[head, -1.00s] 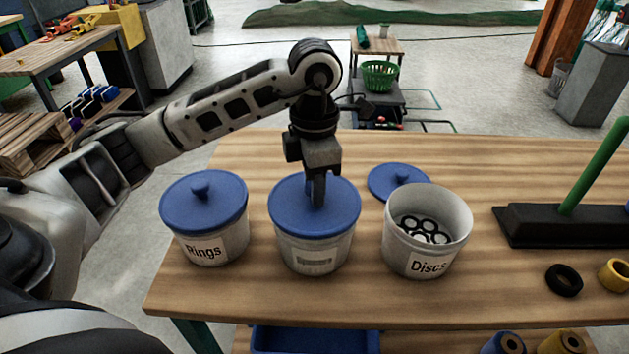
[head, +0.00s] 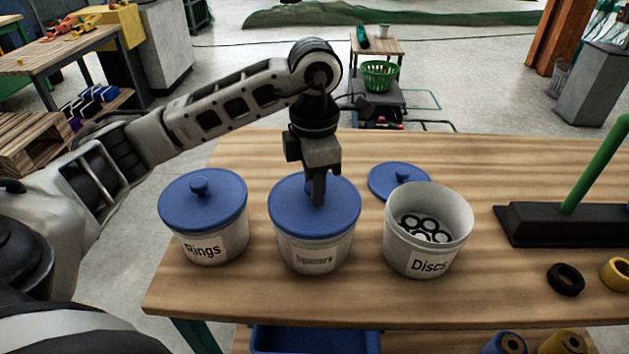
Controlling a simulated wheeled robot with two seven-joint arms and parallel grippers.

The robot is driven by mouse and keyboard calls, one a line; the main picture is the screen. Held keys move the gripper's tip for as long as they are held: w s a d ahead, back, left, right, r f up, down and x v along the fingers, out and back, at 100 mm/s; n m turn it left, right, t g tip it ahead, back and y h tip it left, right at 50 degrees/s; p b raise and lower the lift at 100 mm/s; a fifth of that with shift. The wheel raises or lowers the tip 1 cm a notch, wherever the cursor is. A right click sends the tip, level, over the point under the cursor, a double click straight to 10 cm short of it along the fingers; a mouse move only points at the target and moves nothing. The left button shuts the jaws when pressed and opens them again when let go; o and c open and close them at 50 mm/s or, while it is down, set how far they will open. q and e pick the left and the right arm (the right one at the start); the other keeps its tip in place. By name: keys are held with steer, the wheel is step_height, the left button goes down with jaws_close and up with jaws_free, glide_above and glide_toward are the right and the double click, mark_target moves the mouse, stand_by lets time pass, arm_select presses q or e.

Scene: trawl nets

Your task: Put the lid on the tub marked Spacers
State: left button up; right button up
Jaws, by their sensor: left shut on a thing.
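The tub marked Spacers (head: 313,258) stands in the middle of three white tubs on the wooden table; its label is faint. A round blue lid (head: 285,215) lies level over its mouth and appears seated on the rim. My left gripper (head: 318,198) points down over this lid and is shut on its knob, which the fingers mostly hide. My right gripper is not in view.
The Rings tub (head: 205,247) on the left wears a blue lid (head: 185,212). A black stand (head: 530,224) with a green pole is farther right.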

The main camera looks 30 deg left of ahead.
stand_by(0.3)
arm_select(q)
steer(key=o, duration=1.5)
steer(key=shift+r, duration=0.15)
steer(key=shift+r+p, duration=2.45)
steer(key=shift+r, duration=0.9)
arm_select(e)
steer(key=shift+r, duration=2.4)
arm_select(q)
steer(key=shift+c, duration=0.3)
jaws_close()
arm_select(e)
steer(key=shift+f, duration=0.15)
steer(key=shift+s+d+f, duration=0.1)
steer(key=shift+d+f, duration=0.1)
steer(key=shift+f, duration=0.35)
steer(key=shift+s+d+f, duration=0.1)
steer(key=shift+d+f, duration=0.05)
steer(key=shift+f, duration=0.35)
